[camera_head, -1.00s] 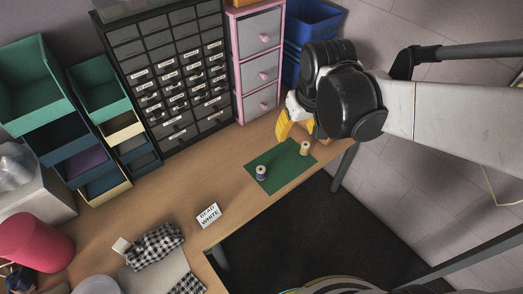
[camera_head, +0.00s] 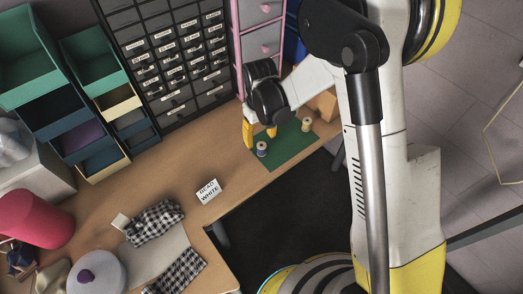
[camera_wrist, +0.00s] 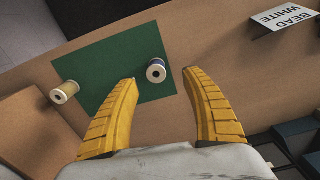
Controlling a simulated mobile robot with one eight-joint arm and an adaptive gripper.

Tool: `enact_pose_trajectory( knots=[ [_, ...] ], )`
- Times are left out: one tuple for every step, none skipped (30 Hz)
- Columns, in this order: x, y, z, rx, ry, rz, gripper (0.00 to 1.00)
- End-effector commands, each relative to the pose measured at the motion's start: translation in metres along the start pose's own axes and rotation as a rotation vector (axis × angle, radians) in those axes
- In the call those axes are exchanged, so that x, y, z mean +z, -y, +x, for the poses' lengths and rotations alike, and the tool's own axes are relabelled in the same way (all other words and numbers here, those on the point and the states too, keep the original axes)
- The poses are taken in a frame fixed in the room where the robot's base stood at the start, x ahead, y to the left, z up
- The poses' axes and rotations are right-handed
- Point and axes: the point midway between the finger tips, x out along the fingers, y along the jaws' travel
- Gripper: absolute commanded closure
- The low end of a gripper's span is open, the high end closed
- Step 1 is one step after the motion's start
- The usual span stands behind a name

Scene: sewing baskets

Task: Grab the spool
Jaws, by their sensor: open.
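One is a dark blue spool (camera_head: 262,149) with a pale rim; in the wrist view this blue spool (camera_wrist: 156,71) is ahead of the gap between my fingertips. The other is a cream or yellowish spool (camera_head: 306,125); in the wrist view it (camera_wrist: 64,92) lies to the left, outside my left finger. My gripper (camera_head: 260,131) has yellow fingers and is open and empty. In the wrist view my gripper (camera_wrist: 158,78) points towards the blue spool, with no visible contact.
A white sign reading "BEAD WHITE" (camera_head: 208,191) stands on the table. Drawer cabinets (camera_head: 172,68) and stacked green and blue bins (camera_head: 95,62) line the back. A checkered cloth (camera_head: 155,222) and a pink container (camera_head: 37,219) are at lower left.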

Motion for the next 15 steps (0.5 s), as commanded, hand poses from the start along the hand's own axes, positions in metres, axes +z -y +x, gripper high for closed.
enact_pose_trajectory(
  knots=[
    [0.0, 0.0, 0.006, 0.0, 0.0, 0.0, 0.44],
    [0.0, -0.001, 0.007, 0.0, 0.0, 0.0, 0.44],
    [0.0, -0.001, 0.01, 0.0, 0.0, 0.001, 0.44],
    [0.0, -0.002, 0.013, 0.0, 0.0, 0.001, 0.44],
    [0.0, -0.003, 0.016, 0.0, 0.0, 0.001, 0.44],
    [0.0, -0.004, 0.022, 0.0, 0.0, 0.001, 0.44],
    [-0.001, -0.005, 0.027, 0.0, 0.0, 0.001, 0.44],
    [-0.001, -0.006, 0.033, 0.0, 0.0, 0.002, 0.44],
    [-0.001, -0.008, 0.04, 0.0, -0.001, 0.002, 0.44],
    [-0.001, -0.007, 0.045, 0.0, -0.001, 0.001, 0.44],
    [-0.001, -0.007, 0.049, 0.0, -0.001, 0.001, 0.44],
    [-0.001, -0.007, 0.053, 0.001, -0.001, 0.001, 0.44],
    [-0.001, -0.007, 0.055, 0.001, -0.001, 0.001, 0.44],
    [-0.001, -0.007, 0.057, 0.001, -0.001, 0.001, 0.44],
    [-0.001, -0.007, 0.057, 0.001, -0.001, 0.001, 0.44]
  ],
)
